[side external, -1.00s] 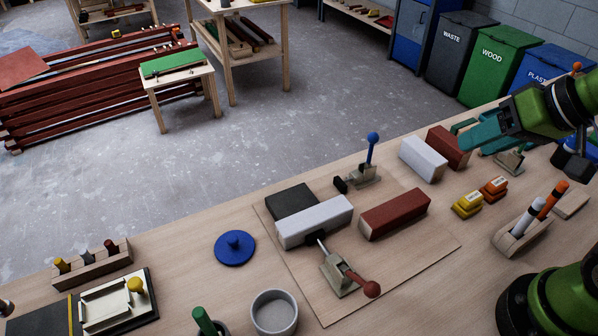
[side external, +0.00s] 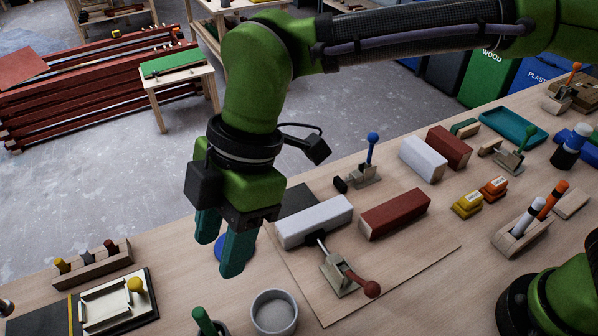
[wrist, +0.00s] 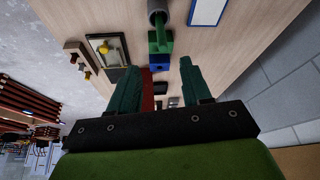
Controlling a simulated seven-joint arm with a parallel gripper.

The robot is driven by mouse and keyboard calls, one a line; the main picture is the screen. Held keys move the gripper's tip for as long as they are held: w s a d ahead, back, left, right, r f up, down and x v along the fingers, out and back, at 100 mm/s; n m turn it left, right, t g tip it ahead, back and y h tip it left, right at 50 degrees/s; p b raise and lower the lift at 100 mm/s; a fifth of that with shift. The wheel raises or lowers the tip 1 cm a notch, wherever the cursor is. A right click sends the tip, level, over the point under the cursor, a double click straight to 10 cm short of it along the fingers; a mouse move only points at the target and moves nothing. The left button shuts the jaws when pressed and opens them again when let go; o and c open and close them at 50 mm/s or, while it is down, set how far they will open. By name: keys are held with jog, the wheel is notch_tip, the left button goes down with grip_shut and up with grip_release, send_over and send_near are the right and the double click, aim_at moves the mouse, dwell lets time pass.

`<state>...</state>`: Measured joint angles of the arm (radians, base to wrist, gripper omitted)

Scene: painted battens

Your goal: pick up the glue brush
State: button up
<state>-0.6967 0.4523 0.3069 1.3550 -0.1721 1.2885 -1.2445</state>
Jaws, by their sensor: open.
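My gripper (side external: 219,258) is open and empty, pointing down above the table, above and beyond the handle. It is apart from the handle. In the wrist view my two teal fingers (wrist: 155,85) stand well apart. A green shape (wrist: 160,42) shows between and beyond them beside a grey cylinder (wrist: 158,12); I cannot tell surely that it is the brush.
A tray with a yellow knob (side external: 118,308) is at left. A white batten (side external: 314,222) and a red-handled clamp (side external: 342,273) lie right of my gripper.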

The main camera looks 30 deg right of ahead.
send_near(203, 330)
jog(key=w+d+x, duration=0.1)
jog(key=x, duration=0.5)
jog(key=shift+n, duration=0.3)
jog(key=shift+a+x, duration=0.15)
jog(key=shift+x, duration=1.25)
jog(key=shift+a+x, duration=0.15)
jog(key=shift+x, duration=1.25)
jog(key=shift+s+r, duration=0.15)
jog(key=shift+r, duration=0.05)
grip_shut()
